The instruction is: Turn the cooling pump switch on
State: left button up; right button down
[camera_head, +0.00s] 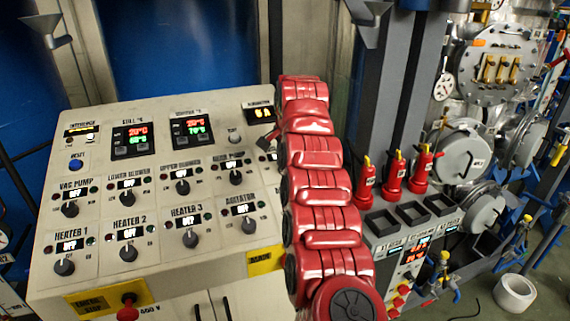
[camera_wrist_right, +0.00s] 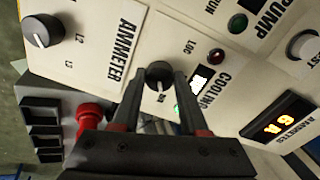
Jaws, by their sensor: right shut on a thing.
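The cooling pump switch (camera_wrist_right: 158,72) is a round black knob on the cream panel, beside the partly covered COOLING label in the right wrist view. My right gripper (camera_wrist_right: 158,88) has its two dark fingers on either side of this knob and is shut on it. A small bright display (camera_wrist_right: 200,78) sits beside the knob, with a dark red lamp above it and a green lamp partly behind a finger. My left gripper is not in view.
The panel carries several other black knobs, such as the agitator knob (camera_head: 249,225), and a red emergency stop button (camera_head: 128,308). An ammeter display (camera_wrist_right: 280,115) is near the gripper.

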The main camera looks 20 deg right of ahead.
jog(key=shift+c, duration=2.2)
grip_release()
jog(key=shift+r, duration=0.1)
jog(key=shift+s+r, duration=0.1)
jog(key=shift+r, duration=0.15)
jog(key=v, duration=0.4)
jog(key=shift+d+r, duration=0.15)
jog(key=shift+r, duration=0.25)
jog(key=p+v, duration=1)
jog(key=v, duration=0.2)
jog(key=shift+s, duration=0.15)
